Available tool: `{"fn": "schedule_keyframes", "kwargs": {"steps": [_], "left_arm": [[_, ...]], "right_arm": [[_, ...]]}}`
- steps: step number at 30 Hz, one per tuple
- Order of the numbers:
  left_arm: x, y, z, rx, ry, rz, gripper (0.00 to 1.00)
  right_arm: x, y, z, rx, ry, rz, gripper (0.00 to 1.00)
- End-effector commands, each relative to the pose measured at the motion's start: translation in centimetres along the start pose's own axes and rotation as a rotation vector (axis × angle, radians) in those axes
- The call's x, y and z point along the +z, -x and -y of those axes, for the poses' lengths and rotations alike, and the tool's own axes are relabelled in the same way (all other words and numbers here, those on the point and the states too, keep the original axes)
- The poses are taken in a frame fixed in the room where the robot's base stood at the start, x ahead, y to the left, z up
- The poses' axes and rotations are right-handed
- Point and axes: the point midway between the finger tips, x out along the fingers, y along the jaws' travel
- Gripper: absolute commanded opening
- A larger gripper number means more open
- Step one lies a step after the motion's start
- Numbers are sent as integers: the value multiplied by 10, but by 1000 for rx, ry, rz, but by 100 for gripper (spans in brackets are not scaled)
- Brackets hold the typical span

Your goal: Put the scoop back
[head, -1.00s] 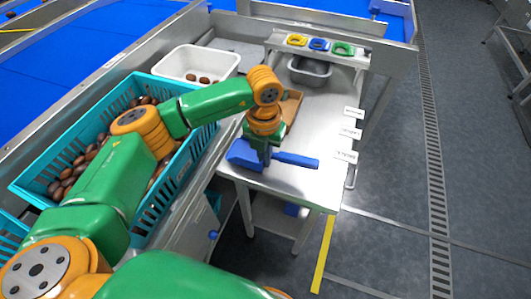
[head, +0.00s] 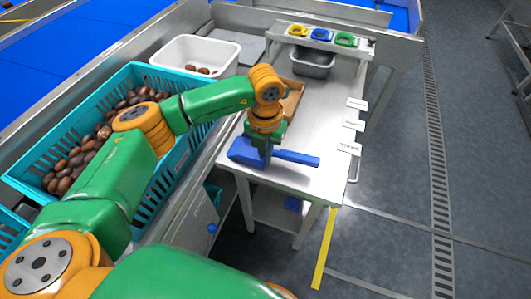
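The blue scoop (head: 297,158) is at the near end of the steel table (head: 322,113). Its wide pan points left and its handle points right. My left gripper (head: 267,163) points down from above and is shut on the scoop where the handle meets the pan. The gripper hides that part. I cannot tell whether the scoop touches the tabletop or is held just above it. My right gripper is not in view.
A teal crate (head: 187,143) of dates stands left of the table, with a white tub (head: 233,58) behind it. The tabletop's right middle is clear.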

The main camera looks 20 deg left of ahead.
Motion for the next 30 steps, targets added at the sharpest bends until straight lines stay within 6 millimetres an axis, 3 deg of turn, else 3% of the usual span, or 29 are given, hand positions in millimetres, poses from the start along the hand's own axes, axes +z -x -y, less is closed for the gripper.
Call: {"fn": "schedule_keyframes", "kwargs": {"steps": [3,8,17,25,30], "left_arm": [[0,-3,0,0,0,0,0],[0,-2,0,0,0,0,38],[0,0,0,0,0,1,38],[1,52,0,-1,0,4,38],[0,68,0,0,0,0,38]], "right_arm": [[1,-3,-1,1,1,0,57],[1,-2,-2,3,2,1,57],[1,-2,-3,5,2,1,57],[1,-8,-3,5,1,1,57],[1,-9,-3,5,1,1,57]]}}
